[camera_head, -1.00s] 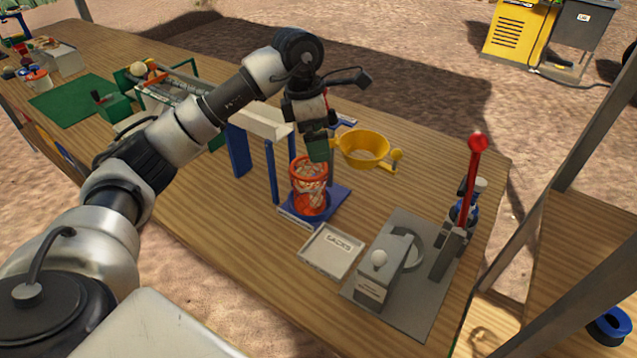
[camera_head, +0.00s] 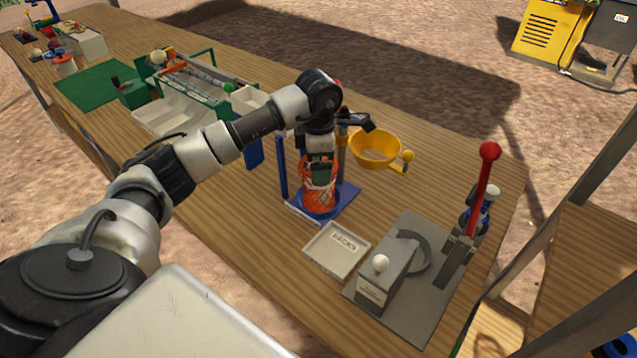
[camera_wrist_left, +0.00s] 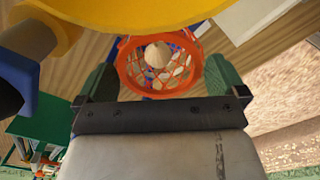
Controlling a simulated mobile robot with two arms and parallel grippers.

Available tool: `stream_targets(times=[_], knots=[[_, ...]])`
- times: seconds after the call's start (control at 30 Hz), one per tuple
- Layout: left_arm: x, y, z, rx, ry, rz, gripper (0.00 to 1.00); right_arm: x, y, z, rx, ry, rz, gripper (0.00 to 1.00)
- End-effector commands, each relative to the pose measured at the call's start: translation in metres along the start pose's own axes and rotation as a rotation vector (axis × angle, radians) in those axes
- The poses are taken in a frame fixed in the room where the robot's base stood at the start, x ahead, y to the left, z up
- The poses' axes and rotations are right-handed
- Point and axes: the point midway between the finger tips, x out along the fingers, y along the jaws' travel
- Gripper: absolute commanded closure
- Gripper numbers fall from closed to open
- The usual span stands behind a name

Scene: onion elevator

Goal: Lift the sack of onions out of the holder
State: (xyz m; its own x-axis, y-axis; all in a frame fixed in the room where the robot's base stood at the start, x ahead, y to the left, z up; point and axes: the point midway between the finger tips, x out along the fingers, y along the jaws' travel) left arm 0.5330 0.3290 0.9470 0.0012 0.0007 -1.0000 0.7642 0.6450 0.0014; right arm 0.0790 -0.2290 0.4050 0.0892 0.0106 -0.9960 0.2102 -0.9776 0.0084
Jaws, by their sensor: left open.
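The sack of onions, in orange-red netting (camera_head: 319,196), stands in the blue holder (camera_head: 343,205) on the wooden table. Its orange rim and pale onions show in the left wrist view (camera_wrist_left: 160,66). My left gripper (camera_head: 320,171) is directly above the sack and points down at its mouth. In the left wrist view its two green fingers (camera_wrist_left: 162,82) are apart, one on each side of the orange rim. I cannot tell whether they touch it. My right gripper is not in view.
A yellow funnel (camera_head: 376,148) sits close behind and right of the gripper. A white tray marked SACKS (camera_head: 337,250) lies in front of the holder. A grey press with a red-knobbed lever (camera_head: 484,185) stands at right. A green sorter (camera_head: 190,95) is at left.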

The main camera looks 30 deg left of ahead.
Motion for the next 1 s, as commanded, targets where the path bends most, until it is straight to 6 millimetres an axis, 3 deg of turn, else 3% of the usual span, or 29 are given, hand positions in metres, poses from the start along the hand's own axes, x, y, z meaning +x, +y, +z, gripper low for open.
stream_targets(times=[0.2,0.5,0.73,1.0], knots=[[0.031,-0.001,0.0,0.0,0.001,-0.004,0.0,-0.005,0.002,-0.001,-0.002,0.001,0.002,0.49],[0.037,-0.001,0.0,0.001,-0.001,-0.001,0.0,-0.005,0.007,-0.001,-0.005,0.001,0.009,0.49],[0.037,-0.001,0.0,0.001,-0.001,-0.001,0.34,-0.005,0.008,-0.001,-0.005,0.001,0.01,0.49],[0.036,0.0,0.0,0.0,-0.001,0.0,0.36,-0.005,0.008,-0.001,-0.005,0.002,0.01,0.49]])
